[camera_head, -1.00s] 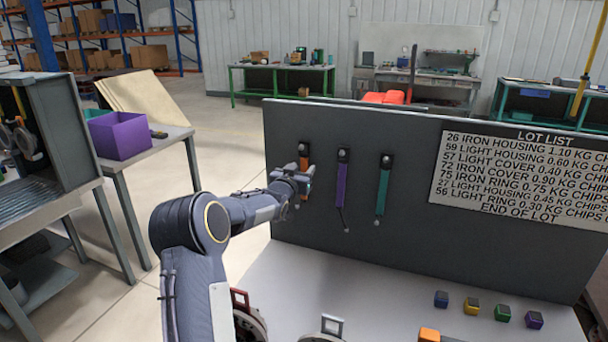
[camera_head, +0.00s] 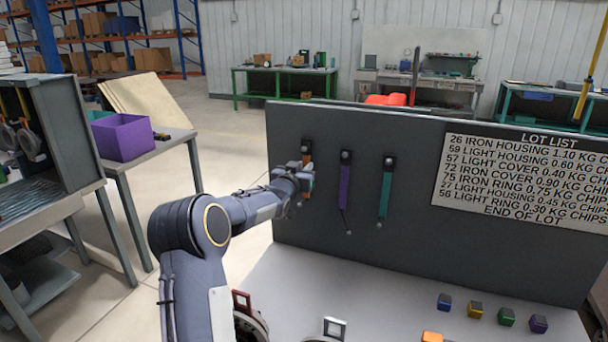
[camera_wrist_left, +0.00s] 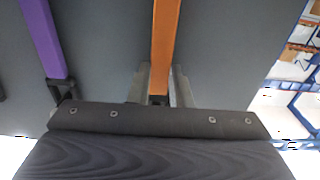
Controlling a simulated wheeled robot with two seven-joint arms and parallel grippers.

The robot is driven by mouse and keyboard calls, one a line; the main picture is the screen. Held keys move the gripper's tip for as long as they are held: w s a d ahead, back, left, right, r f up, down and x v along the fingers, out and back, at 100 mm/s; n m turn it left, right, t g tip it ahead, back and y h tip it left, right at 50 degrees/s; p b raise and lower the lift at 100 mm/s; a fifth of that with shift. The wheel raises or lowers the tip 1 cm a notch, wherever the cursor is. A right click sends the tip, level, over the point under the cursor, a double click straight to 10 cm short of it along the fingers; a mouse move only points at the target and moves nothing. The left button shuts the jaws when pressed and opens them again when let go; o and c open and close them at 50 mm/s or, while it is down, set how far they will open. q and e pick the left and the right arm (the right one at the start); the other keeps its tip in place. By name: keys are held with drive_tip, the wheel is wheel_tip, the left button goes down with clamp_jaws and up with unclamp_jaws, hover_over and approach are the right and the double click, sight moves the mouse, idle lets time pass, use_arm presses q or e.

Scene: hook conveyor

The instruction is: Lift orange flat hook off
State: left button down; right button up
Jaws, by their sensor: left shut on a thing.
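The orange flat hook (camera_head: 307,159) hangs at the left of a row on the upright grey panel (camera_head: 400,215), its top at a dark peg mount. My left gripper (camera_head: 305,184) is at the hook's middle and lower part and covers some of it. In the left wrist view the orange hook (camera_wrist_left: 165,40) runs down between the two fingers of my left gripper (camera_wrist_left: 159,85), which are shut on it near its dark lower end. The tip of the hook is hidden there. My right gripper is not in view.
A purple flat hook (camera_head: 344,185) and a teal one (camera_head: 384,190) hang just right of the orange hook. A lot list (camera_head: 515,180) is on the panel's right. Small coloured blocks (camera_head: 475,310) stand on the bench below. A purple bin (camera_head: 122,138) is on the left table.

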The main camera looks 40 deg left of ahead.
use_arm(q)
drive_tip(key=b+v, duration=0.2)
drive_tip(key=v, duration=2.9)
drive_tip(key=shift+s+r, duration=0.3)
drive_tip(key=shift+r, duration=0.05)
